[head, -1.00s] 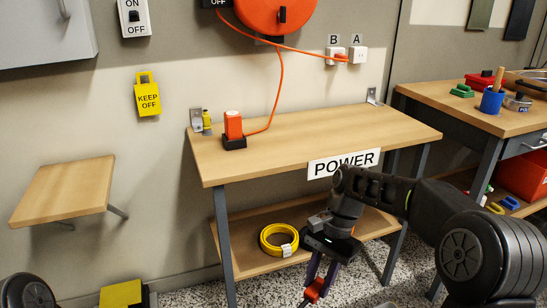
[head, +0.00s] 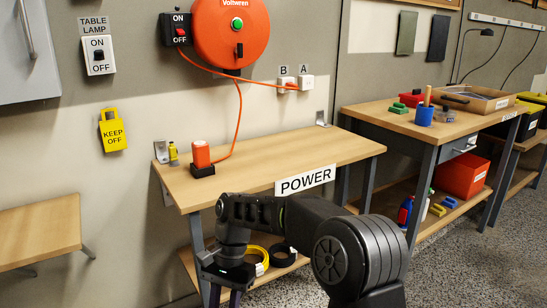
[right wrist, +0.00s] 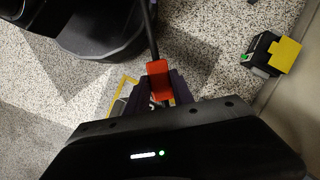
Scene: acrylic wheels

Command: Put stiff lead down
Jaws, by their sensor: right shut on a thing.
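My right gripper (right wrist: 157,88) is shut on a red block-shaped end (right wrist: 158,72) of what looks like the stiff lead. The lead's thin black shaft (right wrist: 150,28) runs up out of the right wrist view. In the head view the right gripper (head: 226,298) hangs low in front of the POWER table, and its fingertips and the lead are cut off by the bottom edge. The wrist view shows speckled floor below the lead. My left gripper is not in view.
The POWER table (head: 270,152) carries an orange plug block (head: 201,155). A yellow coil (head: 259,257) and a black coil (head: 284,254) lie on its lower shelf. A small wooden shelf (head: 40,232) is at left. A yellow-and-black box (right wrist: 287,55) stands on the floor near a wall.

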